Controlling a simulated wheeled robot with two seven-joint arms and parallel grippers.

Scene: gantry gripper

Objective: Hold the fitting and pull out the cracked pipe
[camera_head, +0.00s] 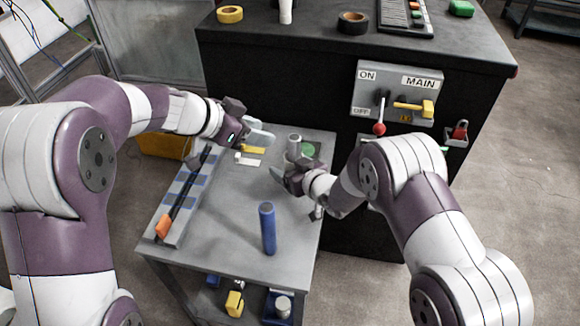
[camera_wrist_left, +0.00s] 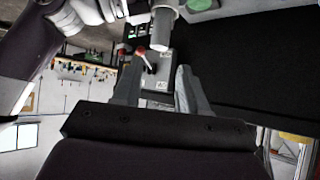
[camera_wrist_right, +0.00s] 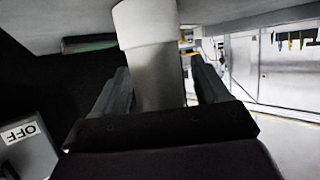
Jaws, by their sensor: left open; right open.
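A short grey upright pipe (camera_head: 294,141) stands at the table's far right, beside a green round patch. In the right wrist view the narrower grey pipe (camera_wrist_right: 158,75) meets a wider pale collar, which looks like the fitting (camera_wrist_right: 145,22); no crack is discernible. My right gripper (camera_head: 283,175) is open at the near side of the pipe, and its fingers show on either side of it; contact is unclear. My left gripper (camera_head: 260,137) is open and empty, to the left of the pipe. The pipe's end (camera_wrist_left: 161,40) also shows in the left wrist view, beyond the fingers.
The grey table (camera_head: 215,245) has a rack (camera_head: 188,195) with an orange-handled rod along its left edge. Yellow and white pieces lie near my left gripper. A black cabinet (camera_head: 440,60) with a switch panel (camera_head: 368,85) stands behind. The table's middle is clear.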

